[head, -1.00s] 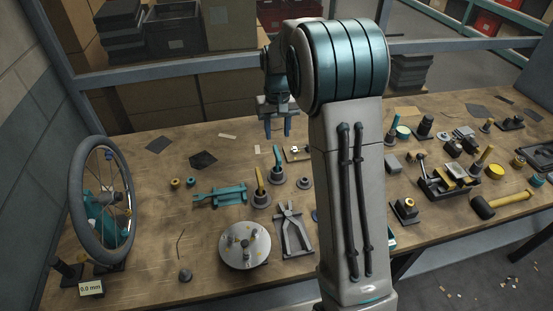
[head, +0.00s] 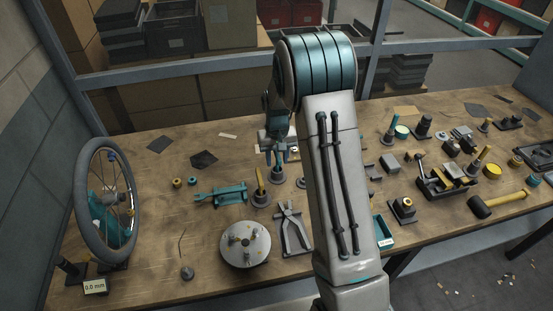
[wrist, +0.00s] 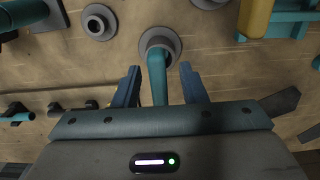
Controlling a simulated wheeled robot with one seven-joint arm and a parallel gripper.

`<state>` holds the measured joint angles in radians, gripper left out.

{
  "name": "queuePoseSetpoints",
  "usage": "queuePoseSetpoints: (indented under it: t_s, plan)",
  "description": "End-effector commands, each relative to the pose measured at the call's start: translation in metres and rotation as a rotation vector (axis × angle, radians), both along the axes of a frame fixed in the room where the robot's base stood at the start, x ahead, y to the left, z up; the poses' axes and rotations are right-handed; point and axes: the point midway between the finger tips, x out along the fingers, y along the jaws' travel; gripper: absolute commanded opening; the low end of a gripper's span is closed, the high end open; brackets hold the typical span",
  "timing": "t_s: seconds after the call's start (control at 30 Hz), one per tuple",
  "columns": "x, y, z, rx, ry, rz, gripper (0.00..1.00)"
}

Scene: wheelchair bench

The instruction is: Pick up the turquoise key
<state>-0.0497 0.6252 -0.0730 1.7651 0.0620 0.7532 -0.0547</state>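The turquoise key (wrist: 157,80) stands in a round grey holder (wrist: 160,44) in the wrist view. My gripper (wrist: 160,72) is open, with one blue finger on each side of the key and a visible gap to both. In the head view my gripper (head: 276,156) is low over the bench at the holder (head: 278,178), and it hides most of the key.
A yellow-handled tool (head: 260,181) stands in another holder just left. A turquoise fixture (head: 222,195), a round metal plate (head: 245,243) and grey pliers (head: 292,230) lie nearby. An empty round holder (wrist: 98,22) shows in the wrist view.

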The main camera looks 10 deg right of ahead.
Motion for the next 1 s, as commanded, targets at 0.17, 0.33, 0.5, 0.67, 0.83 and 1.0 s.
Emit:
queuePoseSetpoints:
  t_s: [0.17,0.33,0.5,0.67,0.83,1.0]
  plan:
    - [0.000,0.000,0.000,0.000,0.000,0.000,0.10]
    - [0.000,0.000,0.001,0.000,0.000,0.000,0.00]
    - [0.000,0.000,0.001,0.000,0.000,0.000,0.00]
    - [0.000,0.000,0.006,0.000,-0.002,0.000,0.00]
    - [0.001,0.000,0.024,0.001,-0.005,0.000,0.00]
    - [-0.003,-0.015,0.049,0.000,-0.004,-0.006,0.00]
